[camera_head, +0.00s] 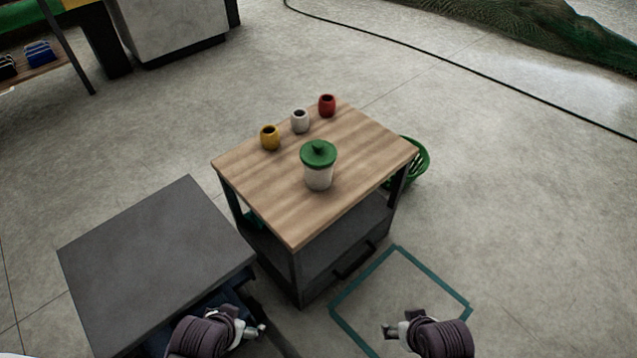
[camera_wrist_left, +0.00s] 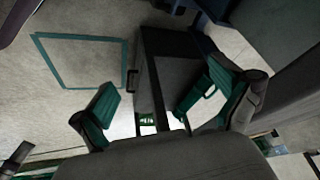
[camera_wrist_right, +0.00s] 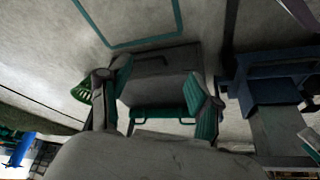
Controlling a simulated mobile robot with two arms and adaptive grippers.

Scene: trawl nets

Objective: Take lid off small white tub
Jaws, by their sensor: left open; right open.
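In the head view a small white tub (camera_head: 318,179) stands upright on the wooden-topped cart (camera_head: 290,215). A green lid (camera_head: 318,153) with a knob on top sits on the tub. My left gripper (camera_head: 262,328) is at the bottom of the head view, in front of the cart and well short of the tub. My right gripper (camera_head: 386,330) is at the bottom right, also apart from the tub. Both grippers are open and empty; the spread fingers show in the left wrist view (camera_wrist_left: 165,105) and the right wrist view (camera_wrist_right: 160,95). Neither wrist view shows the tub.
A yellow cup (camera_head: 270,138), a white cup (camera_head: 300,121) and a red cup (camera_head: 327,105) stand along the cart top's back-left edge. A dark table (camera_head: 150,250) stands left of the cart. A green basket (camera_head: 421,160) is behind its right side. The top around the tub is clear.

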